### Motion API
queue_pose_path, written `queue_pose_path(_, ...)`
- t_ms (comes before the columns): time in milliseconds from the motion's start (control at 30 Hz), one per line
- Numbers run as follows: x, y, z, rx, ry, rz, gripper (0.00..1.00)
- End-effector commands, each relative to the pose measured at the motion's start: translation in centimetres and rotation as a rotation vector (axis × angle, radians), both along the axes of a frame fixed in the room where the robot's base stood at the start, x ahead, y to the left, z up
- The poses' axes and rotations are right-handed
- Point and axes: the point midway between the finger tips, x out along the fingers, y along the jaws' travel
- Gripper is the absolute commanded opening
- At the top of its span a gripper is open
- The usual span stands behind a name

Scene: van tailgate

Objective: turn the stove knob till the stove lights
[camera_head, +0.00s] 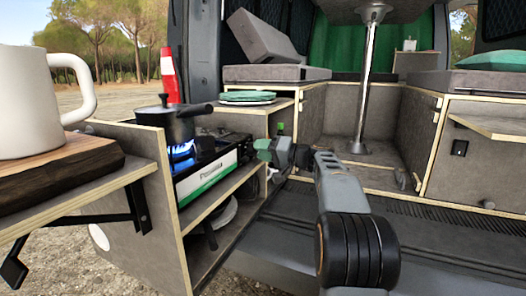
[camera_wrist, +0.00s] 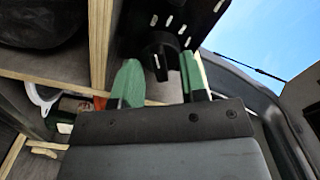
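The stove (camera_head: 208,172) stands on the shelf of the pull-out unit. A blue flame (camera_head: 182,151) burns under the dark pot (camera_head: 177,124). In the wrist view the black stove knob (camera_wrist: 160,52) has a white mark and sits on a black panel. My gripper (camera_head: 258,149) is at the stove's right end. In the wrist view my gripper's green fingers (camera_wrist: 160,72) stand apart, one on each side of the knob, with a gap showing on both sides. In the head view my gripper hides the knob.
A white mug (camera_head: 38,105) stands on a wooden board (camera_head: 60,178) at the left. Green plates (camera_head: 248,96) lie on the shelf behind the stove. A metal table post (camera_head: 367,80) rises in the van. The shelf wall (camera_wrist: 101,45) runs close beside my gripper.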

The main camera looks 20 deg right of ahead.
Motion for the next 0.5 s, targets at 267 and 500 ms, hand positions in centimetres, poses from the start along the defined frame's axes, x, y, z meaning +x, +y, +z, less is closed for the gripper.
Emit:
queue_pose_path(267, -2.0, -1.9, 0.3, 0.0, 0.0, -0.004, 0.39)
queue_pose_path(500, -5.6, -5.3, 0.3, 0.001, 0.001, -0.004, 0.39)
